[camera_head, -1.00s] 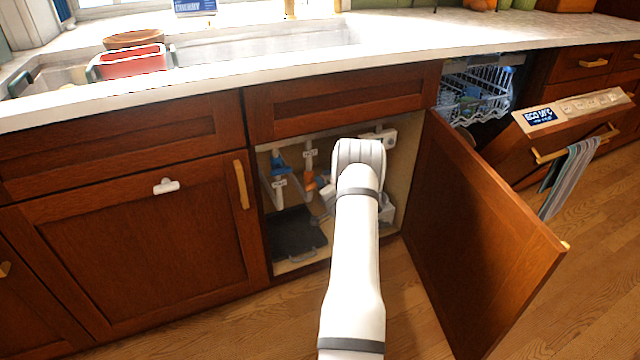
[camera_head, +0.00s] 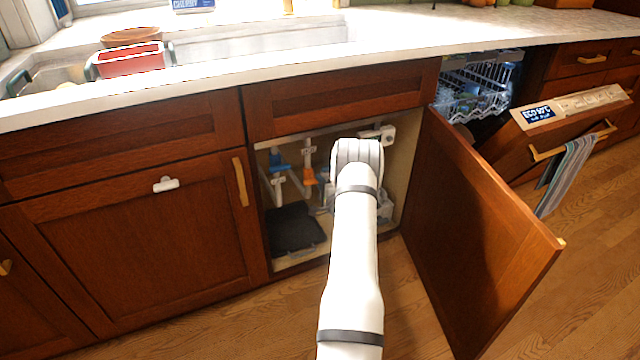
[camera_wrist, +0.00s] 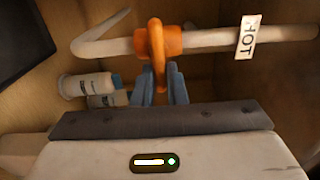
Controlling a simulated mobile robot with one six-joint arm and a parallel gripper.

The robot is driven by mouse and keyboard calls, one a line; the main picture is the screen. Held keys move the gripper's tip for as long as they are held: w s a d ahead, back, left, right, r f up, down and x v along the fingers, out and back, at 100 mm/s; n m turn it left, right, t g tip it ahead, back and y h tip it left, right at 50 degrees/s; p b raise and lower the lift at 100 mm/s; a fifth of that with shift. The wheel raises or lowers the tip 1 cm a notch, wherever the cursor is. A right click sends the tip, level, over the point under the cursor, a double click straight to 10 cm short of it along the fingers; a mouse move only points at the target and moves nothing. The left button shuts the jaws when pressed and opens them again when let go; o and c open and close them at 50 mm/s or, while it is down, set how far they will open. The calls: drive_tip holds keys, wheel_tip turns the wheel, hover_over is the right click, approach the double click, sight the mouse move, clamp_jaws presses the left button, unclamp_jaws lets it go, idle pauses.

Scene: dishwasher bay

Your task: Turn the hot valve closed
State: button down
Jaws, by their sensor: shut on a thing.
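The hot valve is an orange body with an orange lever (camera_wrist: 157,50) on a white pipe (camera_wrist: 205,40). A white tag reading HOT (camera_wrist: 248,37) hangs on that pipe. In the wrist view, my gripper (camera_wrist: 160,88) has its blue-grey fingers on either side of the lever's lower end, shut on it. The lever stands across the pipe in this view. In the head view, the orange valve (camera_head: 308,176) shows inside the open sink cabinet, left of my arm's end. My gripper is hidden there behind my arm.
A blue valve (camera_head: 277,158) is left of the orange one. A dark tray (camera_head: 294,230) lies on the cabinet floor. The open cabinet door (camera_head: 475,225) stands close on my arm's right. White cylindrical items (camera_wrist: 85,86) lie left of my fingers in the wrist view.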

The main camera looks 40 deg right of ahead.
drive_tip(key=shift+a+f, duration=0.2)
drive_tip(key=shift+a, duration=0.1)
drive_tip(key=c, duration=1.7)
unclamp_jaws()
drive_tip(key=shift+o, duration=1.2)
drive_tip(key=shift+d+r, duration=0.1)
drive_tip(key=shift+d, duration=0.05)
drive_tip(key=p+v, duration=0.2)
drive_tip(key=v, duration=0.5)
drive_tip(key=shift+s, duration=0.4)
